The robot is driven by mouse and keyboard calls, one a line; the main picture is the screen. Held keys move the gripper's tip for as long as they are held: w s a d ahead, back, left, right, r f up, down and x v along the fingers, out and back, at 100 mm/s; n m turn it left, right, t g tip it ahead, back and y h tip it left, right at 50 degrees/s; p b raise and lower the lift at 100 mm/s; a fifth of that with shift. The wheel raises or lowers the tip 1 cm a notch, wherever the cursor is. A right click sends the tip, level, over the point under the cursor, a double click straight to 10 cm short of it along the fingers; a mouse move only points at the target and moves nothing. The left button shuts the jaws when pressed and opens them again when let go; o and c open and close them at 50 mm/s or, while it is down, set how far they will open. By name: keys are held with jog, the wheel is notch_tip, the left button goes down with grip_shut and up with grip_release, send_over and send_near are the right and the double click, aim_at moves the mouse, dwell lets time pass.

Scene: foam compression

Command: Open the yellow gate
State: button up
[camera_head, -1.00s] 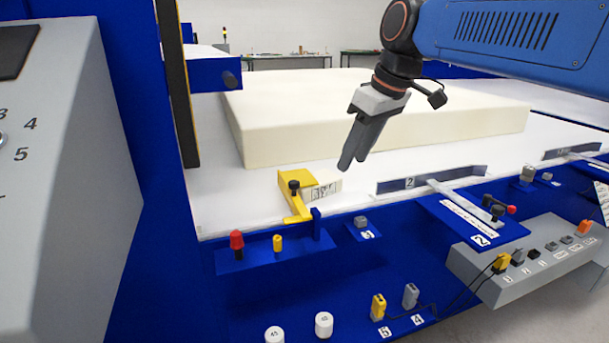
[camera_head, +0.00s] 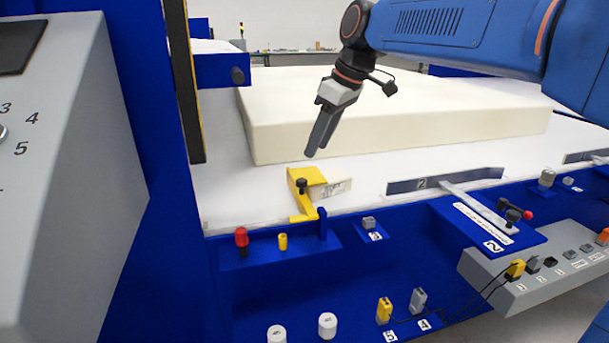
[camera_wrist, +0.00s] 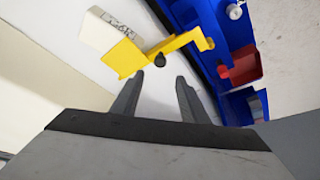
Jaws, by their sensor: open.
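The yellow gate (camera_head: 309,178) stands on the white table near its front edge, with a black knob (camera_head: 301,184) on top and a yellow arm reaching to the blue front rail. It also shows in the wrist view (camera_wrist: 128,57), with its black knob (camera_wrist: 160,61) just ahead of the fingertips. My gripper (camera_head: 311,153) is above and slightly behind the gate, pointing down at a tilt. In the wrist view my gripper (camera_wrist: 160,76) is open with nothing between its two fingers. The gate is apart from the fingers.
A large cream foam block (camera_head: 400,125) lies behind the gate. A small labelled block (camera_head: 335,188) sits beside the gate. A red knob (camera_head: 241,238) and a yellow peg (camera_head: 283,242) stand on the blue ledge in front. A grey stop bar (camera_head: 440,181) is to the right.

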aim_at(302, 180)
jog(key=x, duration=1)
jog(key=shift+a+f, duration=0.1)
jog(key=shift+f, duration=0.2)
grip_shut()
